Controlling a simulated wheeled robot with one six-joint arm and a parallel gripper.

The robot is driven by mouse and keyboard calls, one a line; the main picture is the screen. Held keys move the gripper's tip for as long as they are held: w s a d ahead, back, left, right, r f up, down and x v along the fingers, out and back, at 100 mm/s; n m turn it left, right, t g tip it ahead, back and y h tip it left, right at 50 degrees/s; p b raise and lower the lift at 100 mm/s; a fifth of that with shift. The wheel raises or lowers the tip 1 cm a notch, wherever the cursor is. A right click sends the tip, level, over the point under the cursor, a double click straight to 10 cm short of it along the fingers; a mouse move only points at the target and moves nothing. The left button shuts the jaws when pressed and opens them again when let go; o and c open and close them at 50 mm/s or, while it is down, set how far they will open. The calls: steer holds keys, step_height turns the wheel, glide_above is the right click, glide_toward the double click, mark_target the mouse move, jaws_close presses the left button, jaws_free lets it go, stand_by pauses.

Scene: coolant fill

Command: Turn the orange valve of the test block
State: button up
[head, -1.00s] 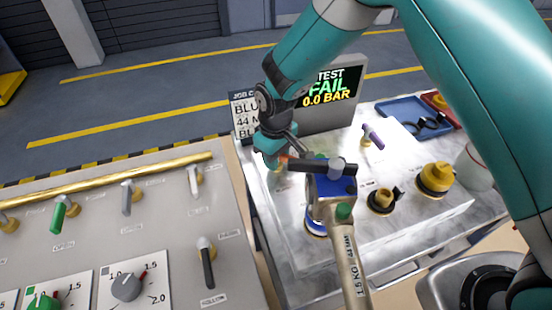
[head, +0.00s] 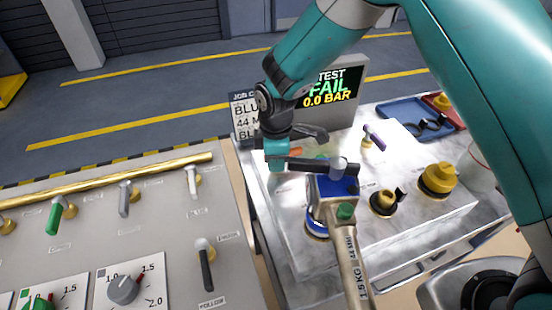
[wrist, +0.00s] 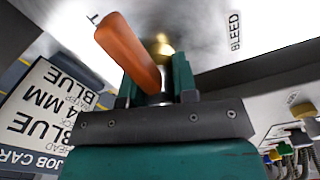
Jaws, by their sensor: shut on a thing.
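The orange valve (wrist: 128,50) is a flat orange handle over a brass and silver stem, large in the wrist view. In the head view only a small orange part (head: 295,151) shows beside my gripper (head: 280,155), at the back left of the white test block (head: 325,255). In the wrist view the teal fingers of my gripper (wrist: 156,80) stand on both sides of the valve and are shut on it. The handle lies at a slant, its free end to the upper left. The display (head: 333,86) reads TEST FAIL, 0.0 BAR.
A grey fill tool (head: 347,245) with a blue head and black bar stands close in front of my gripper. A purple lever (head: 374,137), yellow caps (head: 438,180) and a blue tray (head: 405,113) lie to the right. A control panel (head: 150,225) is at left.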

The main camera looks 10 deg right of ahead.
stand_by(0.4)
steer(key=o, duration=0.9)
step_height(320, 180, up, 18)
steer(key=shift+d+f+b, duration=0.1)
steer(key=shift+f+b, duration=0.15)
steer(key=shift+b, duration=0.9)
